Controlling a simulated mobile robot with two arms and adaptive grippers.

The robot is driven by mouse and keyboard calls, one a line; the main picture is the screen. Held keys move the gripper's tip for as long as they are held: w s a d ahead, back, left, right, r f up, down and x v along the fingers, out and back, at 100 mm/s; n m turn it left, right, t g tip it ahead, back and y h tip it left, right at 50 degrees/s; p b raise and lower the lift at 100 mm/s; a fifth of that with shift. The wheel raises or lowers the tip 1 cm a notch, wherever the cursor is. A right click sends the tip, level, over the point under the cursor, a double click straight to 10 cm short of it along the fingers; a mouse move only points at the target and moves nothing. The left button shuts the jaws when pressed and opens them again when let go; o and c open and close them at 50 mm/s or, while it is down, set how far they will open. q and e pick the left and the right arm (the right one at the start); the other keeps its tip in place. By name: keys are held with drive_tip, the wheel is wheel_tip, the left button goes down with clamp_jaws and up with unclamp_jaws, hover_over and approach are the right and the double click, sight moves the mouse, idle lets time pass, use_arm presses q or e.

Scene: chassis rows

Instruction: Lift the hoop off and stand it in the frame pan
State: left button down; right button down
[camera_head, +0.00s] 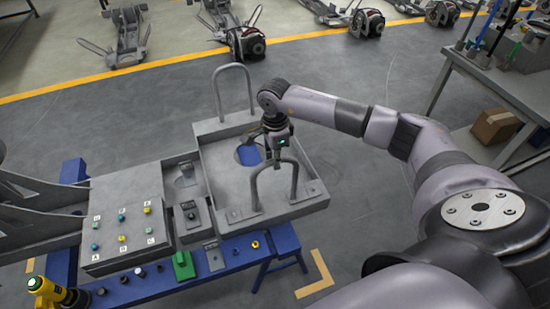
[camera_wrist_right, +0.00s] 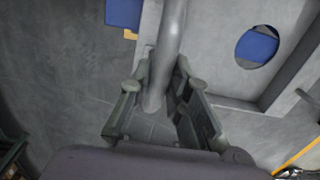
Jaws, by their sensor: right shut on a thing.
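A grey tubular hoop (camera_head: 256,190) stands upright at the front of the grey frame pan (camera_head: 215,160). My right gripper (camera_head: 281,160) is at the top of this hoop and shut on its tube. In the right wrist view the tube (camera_wrist_right: 168,50) runs between the two fingers (camera_wrist_right: 160,88). Whether the hoop's feet touch the pan cannot be told. A second, similar hoop (camera_head: 232,68) stands upright at the pan's back edge. The pan floor has a round hole showing blue below. My left gripper is not in view.
A grey panel with coloured buttons (camera_head: 122,232) stands left of the pan. A blue bench (camera_head: 225,250) carries small parts and a green block (camera_head: 183,266) along its front. A workbench (camera_head: 500,85) with tools is at right. Chassis units line the back floor.

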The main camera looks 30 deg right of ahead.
drive_tip(key=shift+r+p, duration=1.55)
drive_tip(key=shift+r, duration=1.35)
